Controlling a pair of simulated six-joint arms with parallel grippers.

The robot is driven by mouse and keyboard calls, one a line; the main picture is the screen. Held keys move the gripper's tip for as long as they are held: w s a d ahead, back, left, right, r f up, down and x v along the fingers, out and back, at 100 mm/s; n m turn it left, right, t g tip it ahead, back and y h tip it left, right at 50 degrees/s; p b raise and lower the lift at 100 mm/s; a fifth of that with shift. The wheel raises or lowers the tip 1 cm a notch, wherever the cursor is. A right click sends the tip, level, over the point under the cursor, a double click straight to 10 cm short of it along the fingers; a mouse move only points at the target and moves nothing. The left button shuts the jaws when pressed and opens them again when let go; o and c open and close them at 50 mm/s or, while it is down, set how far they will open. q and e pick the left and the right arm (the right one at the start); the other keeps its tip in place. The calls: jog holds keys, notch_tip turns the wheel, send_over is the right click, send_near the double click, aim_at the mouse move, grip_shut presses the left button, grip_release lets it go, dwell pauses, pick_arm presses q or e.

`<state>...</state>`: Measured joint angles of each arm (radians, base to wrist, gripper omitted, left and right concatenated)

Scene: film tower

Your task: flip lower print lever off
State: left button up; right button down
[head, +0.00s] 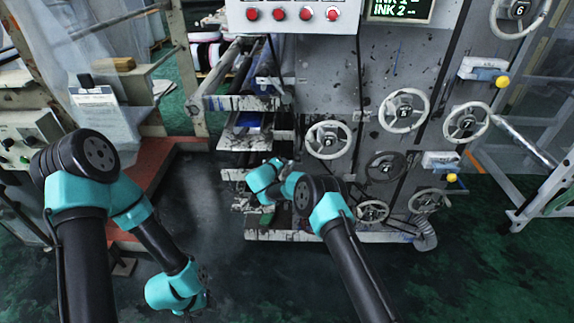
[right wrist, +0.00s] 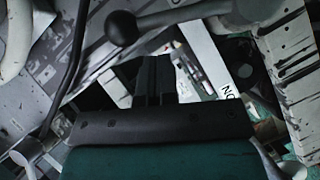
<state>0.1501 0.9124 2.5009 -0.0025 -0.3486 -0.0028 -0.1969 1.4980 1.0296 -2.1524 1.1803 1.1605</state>
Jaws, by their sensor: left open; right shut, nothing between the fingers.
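A grey lever rod (right wrist: 190,17) with a black ball knob (right wrist: 121,28) crosses the top of the right wrist view. Below and right of it is a white plate (right wrist: 212,60) with black lettering, part of which reads "ON". My right gripper (right wrist: 154,68) is shut and empty, its fingertips just below the rod; I cannot tell whether they touch it. In the head view my right wrist (head: 268,176) is at the machine's lower left shelves, and the lever is not clear there. My left gripper (head: 203,290) is open, low over the floor, away from the machine.
The grey machine (head: 350,60) carries several handwheels, such as one low in the middle (head: 328,139), and two yellow knobs (head: 502,82) on its right. A red-brown platform (head: 150,165) stands at left. Dark floor (head: 215,215) lies between it and the machine.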

jog(key=v, duration=1)
jog(key=shift+a, duration=0.55)
